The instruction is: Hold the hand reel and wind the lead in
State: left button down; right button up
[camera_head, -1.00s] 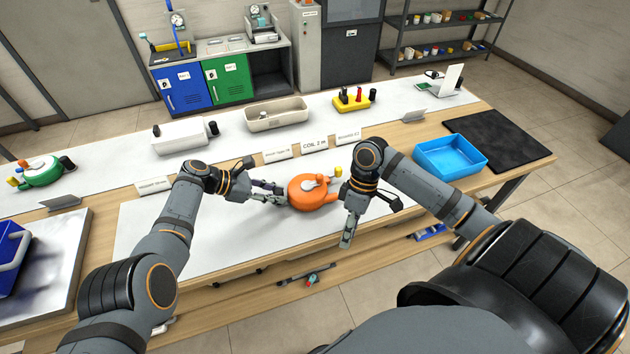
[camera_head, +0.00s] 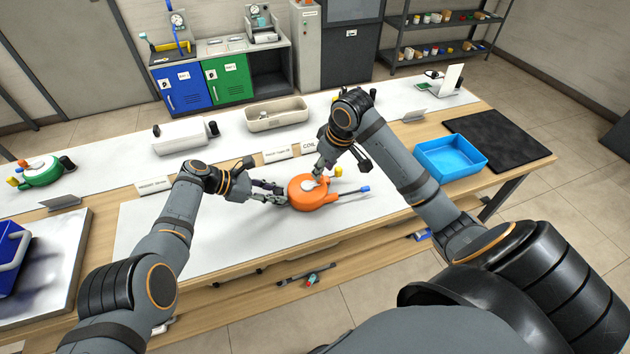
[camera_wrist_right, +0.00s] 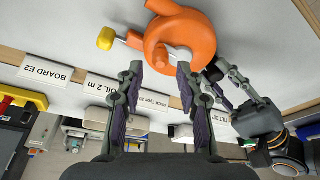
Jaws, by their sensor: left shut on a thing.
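The orange hand reel (camera_head: 306,197) lies on the white table mat, with a pale crank arm on its top face. My left gripper (camera_head: 279,198) is shut on the reel's left side. My right gripper (camera_head: 318,172) is just above and behind the reel's top.
A blue tray (camera_head: 450,157) and a black mat (camera_head: 497,138) are on the right. Label cards, including one reading COIL (camera_head: 309,147), stand behind the reel. A beige tray (camera_head: 277,114) is at the back. The mat in front of the reel is clear.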

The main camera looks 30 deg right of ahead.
jog(key=shift+x, duration=1.7)
